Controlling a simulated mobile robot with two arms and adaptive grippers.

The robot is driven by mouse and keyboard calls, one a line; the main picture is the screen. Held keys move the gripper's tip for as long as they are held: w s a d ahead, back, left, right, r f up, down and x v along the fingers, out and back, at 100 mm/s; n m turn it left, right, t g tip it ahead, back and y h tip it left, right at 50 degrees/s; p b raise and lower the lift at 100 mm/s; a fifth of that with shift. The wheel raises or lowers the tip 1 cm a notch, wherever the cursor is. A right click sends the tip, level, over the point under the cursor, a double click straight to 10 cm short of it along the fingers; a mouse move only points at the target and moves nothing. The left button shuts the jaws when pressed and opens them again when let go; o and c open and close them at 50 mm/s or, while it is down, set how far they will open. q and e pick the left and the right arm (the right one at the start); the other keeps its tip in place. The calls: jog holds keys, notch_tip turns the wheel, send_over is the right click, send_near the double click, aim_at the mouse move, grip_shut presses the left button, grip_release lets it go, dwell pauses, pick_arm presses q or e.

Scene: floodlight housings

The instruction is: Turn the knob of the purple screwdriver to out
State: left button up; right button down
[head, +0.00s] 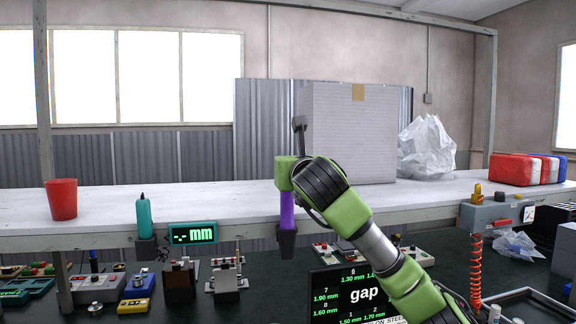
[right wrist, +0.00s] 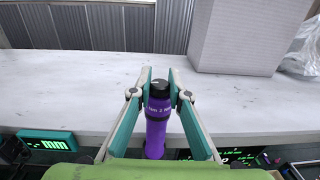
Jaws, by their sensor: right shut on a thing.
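The purple screwdriver (head: 287,212) stands upright at the back of the dark bench, its lower end in a dark holder (head: 287,245). In the right wrist view its purple body (right wrist: 156,128) carries white print, partly readable as "Nm 2", below a black knob (right wrist: 159,87) with a white mark. My right gripper (right wrist: 160,74) has its teal fingers on either side of the screwdriver's top and is shut on it. In the head view my right wrist covers the screwdriver's top. My left gripper is not in view.
A teal screwdriver (head: 144,216) stands in a holder beside a green "-.- mm" display (head: 193,233). A "gap" screen (head: 362,294) is below my right arm. A white shelf (head: 240,199) behind holds a red cup (head: 61,199) and a large box (head: 345,135).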

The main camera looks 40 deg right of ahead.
jog(key=shift+f, duration=0.2)
jog(key=c, duration=1.9)
grip_release()
jog(key=shift+r, duration=0.1)
jog(key=v, duration=1.2)
jog(key=shift+s, duration=0.2)
jog(key=shift+a, duration=0.1)
